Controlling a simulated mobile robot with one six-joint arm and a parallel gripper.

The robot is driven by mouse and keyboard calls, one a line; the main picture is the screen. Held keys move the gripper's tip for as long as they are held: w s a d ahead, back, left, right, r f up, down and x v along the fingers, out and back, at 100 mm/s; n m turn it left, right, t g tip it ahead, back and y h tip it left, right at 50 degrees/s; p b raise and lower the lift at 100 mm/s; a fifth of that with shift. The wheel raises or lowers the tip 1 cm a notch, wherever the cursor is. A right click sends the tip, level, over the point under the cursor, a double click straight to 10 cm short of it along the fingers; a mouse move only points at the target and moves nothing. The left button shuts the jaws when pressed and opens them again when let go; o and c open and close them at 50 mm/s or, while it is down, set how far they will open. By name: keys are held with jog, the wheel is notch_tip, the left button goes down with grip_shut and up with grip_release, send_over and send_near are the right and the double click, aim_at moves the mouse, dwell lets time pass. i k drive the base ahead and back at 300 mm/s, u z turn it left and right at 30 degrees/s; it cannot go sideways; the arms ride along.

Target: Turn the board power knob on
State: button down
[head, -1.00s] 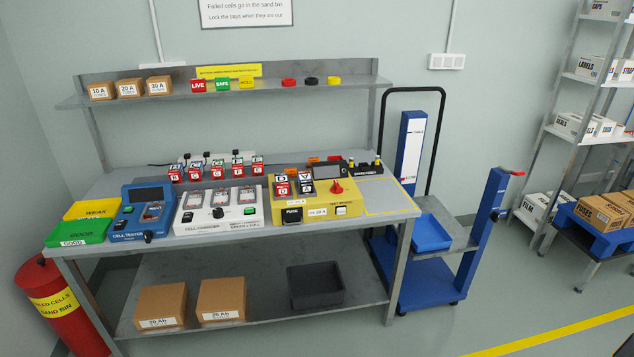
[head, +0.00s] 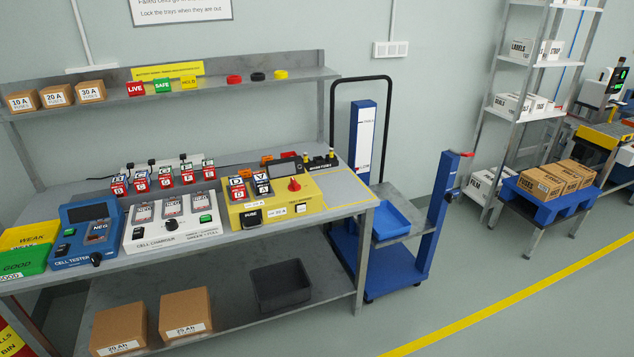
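The yellow test board (head: 278,204) sits on the workbench, right of the cell charger. A red knob (head: 295,184) stands on its right part, beside a dark screen (head: 286,171); which way the knob is set is too small to tell. Two labelled modules, D (head: 238,189) and V (head: 262,185), stand on its left part. A black fuse piece (head: 251,218) and a small white block (head: 301,208) are on its front. My gripper is not in view.
The cell charger (head: 170,239) and blue cell tester (head: 72,255) stand left of the board. A blue lift trolley (head: 345,258) stands close to the bench's right end. Open floor (head: 330,335) lies in front, with a yellow line (head: 500,308) at right.

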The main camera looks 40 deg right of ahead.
aim_at(295, 186)
jog(key=z, duration=0.95)
jog(key=k, duration=0.9)
jog(key=i, duration=0.65)
jog(key=z, duration=0.05)
